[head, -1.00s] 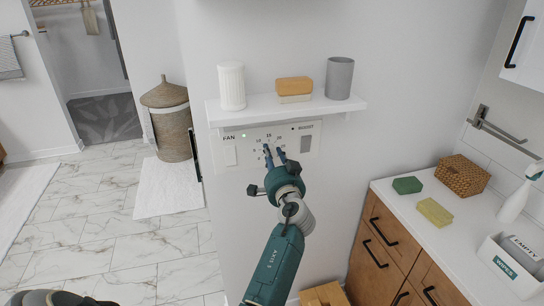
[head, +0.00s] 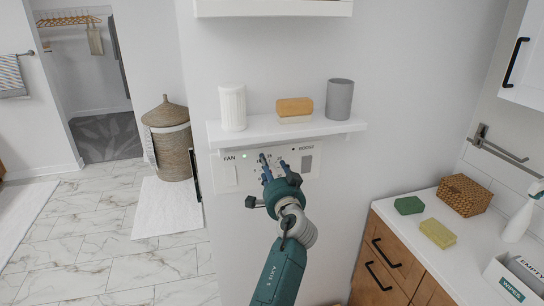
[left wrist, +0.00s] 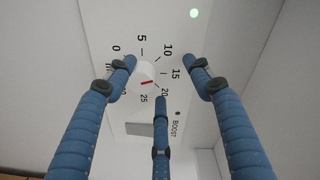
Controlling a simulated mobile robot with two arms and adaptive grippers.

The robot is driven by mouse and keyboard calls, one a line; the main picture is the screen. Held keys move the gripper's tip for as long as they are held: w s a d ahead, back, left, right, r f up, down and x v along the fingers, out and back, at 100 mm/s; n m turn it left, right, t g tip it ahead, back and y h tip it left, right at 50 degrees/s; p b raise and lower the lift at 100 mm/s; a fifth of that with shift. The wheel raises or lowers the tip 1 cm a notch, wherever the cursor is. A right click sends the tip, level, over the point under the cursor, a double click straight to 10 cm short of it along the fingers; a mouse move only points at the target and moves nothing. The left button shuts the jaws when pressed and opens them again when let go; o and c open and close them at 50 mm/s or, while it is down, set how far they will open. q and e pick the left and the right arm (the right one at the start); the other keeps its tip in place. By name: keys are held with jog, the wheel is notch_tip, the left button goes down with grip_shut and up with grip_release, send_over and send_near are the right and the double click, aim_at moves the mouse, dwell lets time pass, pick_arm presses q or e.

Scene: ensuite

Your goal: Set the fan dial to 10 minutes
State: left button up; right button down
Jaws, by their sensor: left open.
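The white fan panel (head: 247,172) is on the wall under a shelf, with a lit green light, a FAN switch (head: 232,176) and a BOOST side. In the head view my left gripper (head: 272,166) hides most of the dial. In the left wrist view the white dial (left wrist: 143,72) has numbers from 0 around it and a red mark on its lower side, towards 20 and 25; its exact setting is unclear. My left gripper (left wrist: 159,75) is open, three blue fingers spread around the dial. I cannot tell whether they touch it. My right gripper is out of view.
The shelf (head: 220,135) above the panel holds a white ribbed jar (head: 232,107), soap (head: 294,107) and a grey cup (head: 340,99). A counter (head: 410,230) stands at the right. A lidded basket (head: 172,145) is at the left.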

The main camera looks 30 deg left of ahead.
pick_arm(q)
jog(key=r, duration=0.7)
jog(key=shift+w+d+r, duration=0.1)
jog(key=shift+w+d, duration=0.1)
jog(key=shift+d, duration=0.05)
jog(key=shift+a+r, duration=0.1)
jog(key=shift+s, duration=0.1)
